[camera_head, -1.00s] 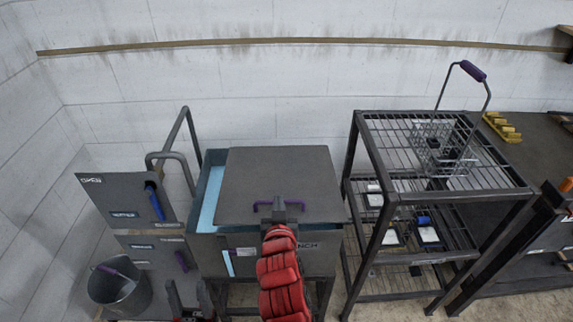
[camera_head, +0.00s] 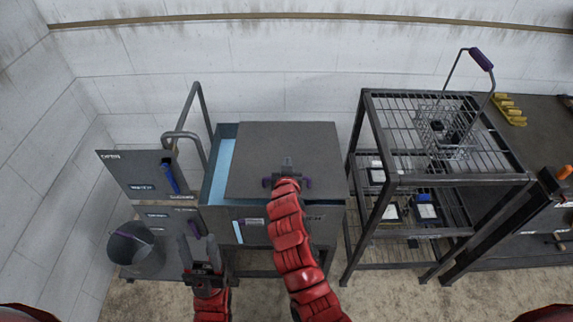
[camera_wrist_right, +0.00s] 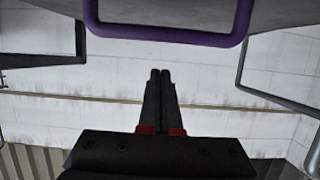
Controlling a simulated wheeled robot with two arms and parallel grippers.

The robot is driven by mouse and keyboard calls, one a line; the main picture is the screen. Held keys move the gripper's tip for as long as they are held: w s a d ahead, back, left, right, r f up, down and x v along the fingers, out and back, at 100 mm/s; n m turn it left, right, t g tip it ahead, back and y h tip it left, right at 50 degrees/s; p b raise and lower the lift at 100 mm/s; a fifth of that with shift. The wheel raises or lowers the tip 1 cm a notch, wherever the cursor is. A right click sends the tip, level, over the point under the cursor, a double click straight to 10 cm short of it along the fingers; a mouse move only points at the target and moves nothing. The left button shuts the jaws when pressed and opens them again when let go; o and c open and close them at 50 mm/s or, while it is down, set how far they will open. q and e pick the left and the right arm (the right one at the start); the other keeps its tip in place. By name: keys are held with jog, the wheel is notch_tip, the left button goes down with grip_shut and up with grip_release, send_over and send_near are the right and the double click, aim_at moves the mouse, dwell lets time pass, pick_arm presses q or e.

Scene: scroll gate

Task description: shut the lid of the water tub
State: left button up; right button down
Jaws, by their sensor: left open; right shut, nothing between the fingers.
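The water tub (camera_head: 217,193) stands against the back wall, in the middle of the head view. Its flat grey lid (camera_head: 285,140) covers most of the top. A strip of blue water (camera_head: 221,172) shows along the left side. A purple handle (camera_head: 306,183) is at the lid's front edge; it also shows in the right wrist view (camera_wrist_right: 170,35). My right gripper (camera_head: 287,163) is shut and empty at this handle, and its fingers (camera_wrist_right: 160,75) appear below the handle bar in the wrist view. Contact cannot be told. My left gripper (camera_head: 197,243) is open and empty, low in front of the tub's left.
A grey cabinet (camera_head: 132,174) with a blue handle and a metal bucket (camera_head: 122,258) are at the left. A bent pipe (camera_head: 199,105) rises behind the tub's left side. A wire rack (camera_head: 385,130) carrying a basket (camera_head: 446,130) stands close on the right. A dark workbench (camera_head: 535,135) is beyond.

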jog(key=s+f, duration=0.2)
jog(key=shift+s+f+p, duration=0.2)
jog(key=shift+f+p, duration=0.1)
jog(key=shift+a, duration=0.1)
jog(key=shift+t, duration=0.7)
jog(key=f+b, duration=0.1)
jog(key=b, duration=0.2)
jog(key=f+b, duration=0.2)
jog(key=b, duration=0.1)
jog(key=f+b, duration=0.2)
jog(key=b, duration=0.1)
jog(key=shift+s, duration=0.4)
jog(key=shift+b, duration=0.3)
jog(key=shift+s+r, duration=0.1)
jog(key=shift+r, duration=0.05)
